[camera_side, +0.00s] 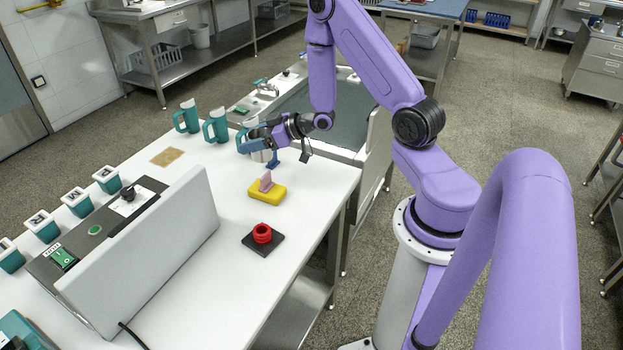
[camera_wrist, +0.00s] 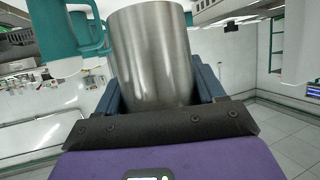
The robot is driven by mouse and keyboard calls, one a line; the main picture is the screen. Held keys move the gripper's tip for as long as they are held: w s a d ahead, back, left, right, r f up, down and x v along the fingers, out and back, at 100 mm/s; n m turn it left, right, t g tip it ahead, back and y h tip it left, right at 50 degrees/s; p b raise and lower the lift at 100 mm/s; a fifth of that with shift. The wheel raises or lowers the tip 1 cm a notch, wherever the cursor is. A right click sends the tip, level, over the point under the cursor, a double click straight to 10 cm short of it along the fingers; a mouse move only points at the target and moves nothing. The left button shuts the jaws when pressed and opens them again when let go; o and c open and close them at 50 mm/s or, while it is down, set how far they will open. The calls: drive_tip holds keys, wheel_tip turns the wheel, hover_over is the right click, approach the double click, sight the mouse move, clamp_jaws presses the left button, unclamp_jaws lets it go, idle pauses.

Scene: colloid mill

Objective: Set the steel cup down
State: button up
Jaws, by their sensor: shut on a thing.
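The steel cup (camera_wrist: 152,55) fills the middle of the wrist view, a plain brushed-metal cylinder. My gripper (camera_side: 265,147) is shut on it, with a blue finger on either side of the cup. In the side view the cup (camera_side: 262,156) is mostly hidden by the fingers; only a small grey part shows. It is over the far end of the white table (camera_side: 205,275), close to a teal mug (camera_side: 243,141). I cannot tell whether the cup's bottom touches the table.
Two more teal mugs (camera_side: 186,117) (camera_side: 216,126) stand farther left. A yellow block with a pink piece (camera_side: 267,191), a red ring on a black pad (camera_side: 263,236) and a brown mat (camera_side: 167,157) lie on the table. A grey machine panel (camera_side: 150,250) stands left. A sink lies beyond.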

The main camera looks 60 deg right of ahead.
drive_tip(key=s+d+f, duration=0.2)
drive_tip(key=s+d, duration=0.6)
drive_tip(key=s, duration=0.4)
drive_tip(key=shift+n+y, duration=0.3)
drive_tip(key=shift+y, duration=0.1)
drive_tip(key=shift+w+a+f, duration=0.1)
drive_tip(key=shift+w+f, duration=0.05)
drive_tip(key=shift+f, duration=1.6)
drive_tip(key=shift+w+a+f, duration=0.1)
drive_tip(key=shift+f, duration=1.6)
drive_tip(key=o, duration=1)
drive_tip(key=shift+f, duration=0.15)
drive_tip(key=shift+o, duration=0.2)
drive_tip(key=shift+s+d+r, duration=0.15)
drive_tip(key=shift+s+r, duration=0.05)
drive_tip(key=shift+r, duration=0.05)
drive_tip(key=v, duration=1.1)
drive_tip(key=shift+s+r, duration=0.15)
drive_tip(key=shift+s, duration=0.1)
